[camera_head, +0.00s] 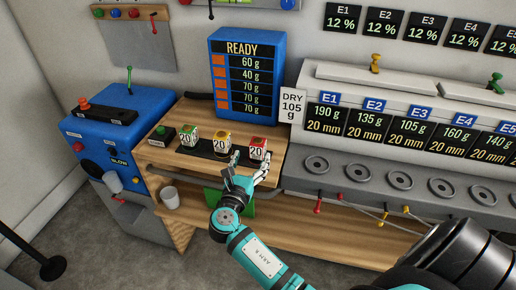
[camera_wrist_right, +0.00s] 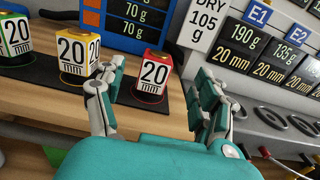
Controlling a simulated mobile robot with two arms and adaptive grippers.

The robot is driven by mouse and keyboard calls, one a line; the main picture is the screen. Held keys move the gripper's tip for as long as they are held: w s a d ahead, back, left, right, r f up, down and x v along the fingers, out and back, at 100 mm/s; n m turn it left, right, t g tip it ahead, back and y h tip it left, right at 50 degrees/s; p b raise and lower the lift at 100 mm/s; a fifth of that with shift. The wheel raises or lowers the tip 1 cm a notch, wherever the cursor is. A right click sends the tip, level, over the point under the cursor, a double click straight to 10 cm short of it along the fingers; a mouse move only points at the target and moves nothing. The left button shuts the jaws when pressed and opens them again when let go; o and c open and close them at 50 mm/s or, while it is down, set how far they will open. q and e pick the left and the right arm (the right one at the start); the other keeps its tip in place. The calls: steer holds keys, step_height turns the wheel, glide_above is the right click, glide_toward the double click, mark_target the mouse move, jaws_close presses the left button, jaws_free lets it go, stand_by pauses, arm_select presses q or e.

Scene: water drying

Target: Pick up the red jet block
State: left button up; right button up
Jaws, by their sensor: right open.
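The red jet block (camera_head: 258,149) stands upright at the right end of a black strip on the wooden bench, with a white "20 mm" label. It also shows in the right wrist view (camera_wrist_right: 153,74), between and beyond the fingertips. My right gripper (camera_head: 250,161) is open and empty, just in front of the block, its fingers spread to either side. It also fills the lower right wrist view (camera_wrist_right: 160,88). I cannot tell whether a finger touches the block. My left gripper is not in view.
A yellow block (camera_head: 221,142) and a green block (camera_head: 188,138) stand left of the red one. A blue READY board (camera_head: 243,75) rises behind. A DRY 105 g sign (camera_head: 291,105) and a grey shelf with round holders (camera_head: 395,182) are right. A cup (camera_head: 170,197) sits lower left.

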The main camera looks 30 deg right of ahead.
mark_target(258, 140)
steer(key=x, duration=0.3)
steer(key=shift+w+d, duration=0.25)
steer(key=x, duration=0.5)
steer(key=shift+w+a+r+p, duration=0.1)
steer(key=shift+p, duration=0.25)
steer(key=c, duration=1.4)
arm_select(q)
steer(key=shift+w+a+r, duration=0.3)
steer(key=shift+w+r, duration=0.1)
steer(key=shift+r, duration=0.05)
arm_select(e)
steer(key=shift+o, duration=0.2)
steer(key=shift+r, duration=0.15)
